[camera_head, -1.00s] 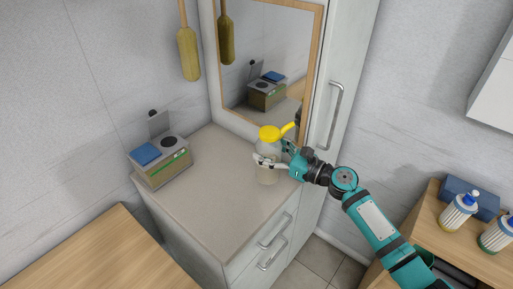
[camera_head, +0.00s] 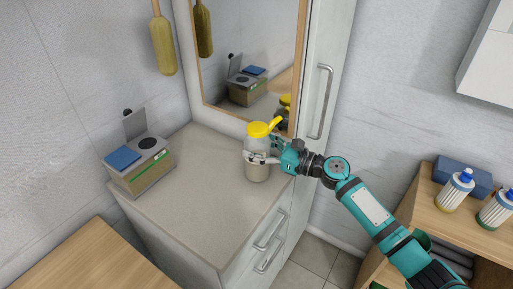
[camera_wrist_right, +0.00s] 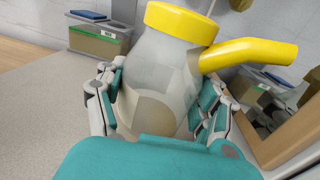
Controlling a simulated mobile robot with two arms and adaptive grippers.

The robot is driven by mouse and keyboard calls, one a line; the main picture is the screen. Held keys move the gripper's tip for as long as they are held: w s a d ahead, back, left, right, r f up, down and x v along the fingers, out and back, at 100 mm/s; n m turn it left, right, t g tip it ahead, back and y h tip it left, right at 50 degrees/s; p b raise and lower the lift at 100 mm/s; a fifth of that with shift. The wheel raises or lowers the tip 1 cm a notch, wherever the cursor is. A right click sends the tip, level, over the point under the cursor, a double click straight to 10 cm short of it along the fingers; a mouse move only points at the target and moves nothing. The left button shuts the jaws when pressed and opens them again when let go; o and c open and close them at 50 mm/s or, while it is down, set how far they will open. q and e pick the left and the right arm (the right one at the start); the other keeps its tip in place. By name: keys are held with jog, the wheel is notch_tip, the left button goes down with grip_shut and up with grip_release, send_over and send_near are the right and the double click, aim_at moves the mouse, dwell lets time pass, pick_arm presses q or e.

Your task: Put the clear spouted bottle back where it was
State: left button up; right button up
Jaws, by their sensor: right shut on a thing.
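The clear spouted bottle (camera_head: 257,168) has a yellow lid and a yellow spout pointing right. It is upright at the back right of the grey counter top (camera_head: 200,205), near the mirror. My right gripper (camera_head: 262,158) is shut on its body from the right. In the right wrist view the bottle (camera_wrist_right: 160,68) stands between the two fingers of the gripper (camera_wrist_right: 158,100), which touch its sides. I cannot tell whether its base rests on the counter or is just above it. My left gripper is not in view.
A box with a blue item (camera_head: 140,170) stands at the counter's left. The wood-framed mirror (camera_head: 245,60) is right behind the bottle. A wooden shelf unit (camera_head: 435,215) with two bottles is at the right. The counter's middle and front are clear.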

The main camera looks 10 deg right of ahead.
jog(key=shift+d, duration=0.1)
jog(key=o, duration=0.9)
jog(key=shift+f, duration=0.15)
jog(key=o, duration=0.4)
jog(key=shift+a, duration=0.2)
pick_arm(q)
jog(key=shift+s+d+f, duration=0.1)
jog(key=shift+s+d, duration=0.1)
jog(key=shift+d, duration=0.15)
pick_arm(e)
jog(key=shift+o, duration=0.2)
jog(key=shift+d, duration=0.1)
jog(key=shift+r, duration=0.25)
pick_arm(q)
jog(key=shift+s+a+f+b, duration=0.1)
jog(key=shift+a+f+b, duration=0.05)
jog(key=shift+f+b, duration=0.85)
pick_arm(e)
jog(key=v, duration=1.2)
jog(key=shift+f, duration=0.1)
